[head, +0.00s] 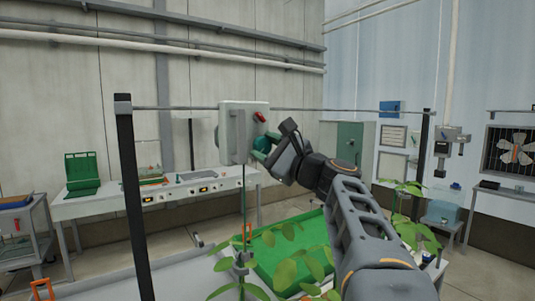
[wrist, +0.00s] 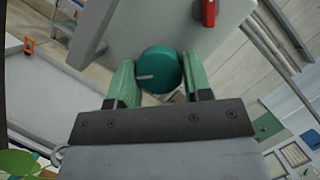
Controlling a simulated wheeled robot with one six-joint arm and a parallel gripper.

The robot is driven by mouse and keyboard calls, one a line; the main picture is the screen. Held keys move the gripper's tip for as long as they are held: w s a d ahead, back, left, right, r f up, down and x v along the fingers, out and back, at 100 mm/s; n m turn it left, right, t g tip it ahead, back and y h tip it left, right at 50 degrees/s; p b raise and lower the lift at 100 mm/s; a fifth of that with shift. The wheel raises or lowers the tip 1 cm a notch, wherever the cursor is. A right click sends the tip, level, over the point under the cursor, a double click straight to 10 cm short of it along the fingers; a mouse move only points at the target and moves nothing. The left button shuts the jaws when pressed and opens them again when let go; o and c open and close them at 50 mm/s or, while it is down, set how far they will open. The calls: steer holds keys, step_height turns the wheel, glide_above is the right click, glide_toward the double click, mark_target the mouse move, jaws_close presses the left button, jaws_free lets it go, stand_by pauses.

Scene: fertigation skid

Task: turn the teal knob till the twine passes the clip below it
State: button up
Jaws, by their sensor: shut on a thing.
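The teal knob (wrist: 160,70) sits on the face of a pale box (head: 236,122) hung on a horizontal rail. A light mark on the knob points left in the wrist view. My gripper (wrist: 159,64) has its two green fingers on either side of the knob, shut on it. In the head view the knob (head: 263,143) is partly covered by the fingers. A thin green twine (head: 243,200) hangs from below the box towards a leafy plant. A small grey piece (head: 242,260), perhaps the clip, shows low on the twine; its exact relation to the twine is too small to tell.
A red switch (head: 260,117) is on the box above the knob. A dark post (head: 134,200) stands at left, another (head: 421,165) at right. Plant leaves (head: 285,272) and a green tray (head: 275,250) lie below my arm. A bench (head: 110,205) stands behind.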

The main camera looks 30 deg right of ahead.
steer(key=n, duration=0.2)
steer(key=n+g+b, duration=0.1)
steer(key=n, duration=0.1)
steer(key=shift+g+y, duration=0.3)
steer(key=shift+y, duration=0.1)
steer(key=shift+r+n+g, duration=0.15)
steer(key=shift+n+g, duration=0.65)
steer(key=shift+n, duration=1.2)
steer(key=shift+b, duration=0.3)
steer(key=o, duration=0.9)
steer(key=shift+d, duration=0.1)
steer(key=b+v, duration=0.2)
steer(key=v, duration=1.1)
steer(key=shift+s+d+r, duration=0.1)
steer(key=shift+s+d, duration=0.05)
steer(key=shift+s, duration=0.2)
